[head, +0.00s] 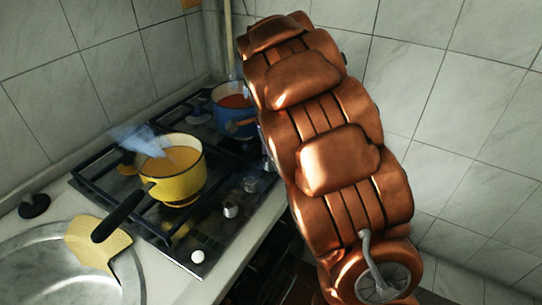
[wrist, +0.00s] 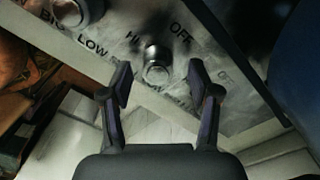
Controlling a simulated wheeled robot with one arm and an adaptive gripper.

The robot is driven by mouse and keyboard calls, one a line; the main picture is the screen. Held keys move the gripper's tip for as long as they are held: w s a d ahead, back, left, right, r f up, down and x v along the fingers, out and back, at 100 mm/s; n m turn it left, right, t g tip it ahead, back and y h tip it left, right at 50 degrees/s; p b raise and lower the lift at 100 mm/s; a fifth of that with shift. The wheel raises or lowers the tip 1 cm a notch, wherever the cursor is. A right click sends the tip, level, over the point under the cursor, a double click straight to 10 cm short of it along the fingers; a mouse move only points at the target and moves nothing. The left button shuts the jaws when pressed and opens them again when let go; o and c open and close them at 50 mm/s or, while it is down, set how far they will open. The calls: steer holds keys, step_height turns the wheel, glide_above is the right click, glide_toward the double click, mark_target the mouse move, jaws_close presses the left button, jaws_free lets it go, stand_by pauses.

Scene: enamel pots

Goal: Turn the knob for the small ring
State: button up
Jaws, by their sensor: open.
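In the wrist view, a metal knob (wrist: 155,67) stands on the hob panel, in the gap between the fingertips of my gripper (wrist: 160,78). My gripper is open, with a finger on each side of the knob and space showing on both sides. The words HI, OFF and LOW are printed around this knob. A second knob (wrist: 70,10) is at the upper left, with BIG printed near it. In the head view, knobs (head: 230,208) line the hob's right edge. My gripper is hidden there behind my arm. Which knob serves the small ring I cannot read.
A yellow pot (head: 176,178) stands on the hob (head: 150,222), its dark handle pointing toward the sink (head: 30,262). A blue pot (head: 226,112) stands farther back. A yellow cloth (head: 92,243) lies on the sink's edge. A tiled wall (head: 440,90) is behind my arm.

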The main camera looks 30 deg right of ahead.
step_height(320, 180, up, 11)
stand_by(0.5)
steer(key=shift+r, duration=0.1)
stand_by(0.3)
steer(key=s+a+f+n+g+p, duration=0.1)
steer(key=s+a+n+p, duration=0.2)
steer(key=s+n, duration=0.7)
steer(key=s+a+f+n+p, duration=0.2)
steer(key=s+a+n, duration=0.4)
steer(key=s, duration=1.7)
steer(key=n+p, duration=0.1)
steer(key=n, duration=0.3)
steer(key=shift+s+g+p, duration=0.15)
steer(key=shift+g+p, duration=0.25)
steer(key=shift+a+f, duration=0.1)
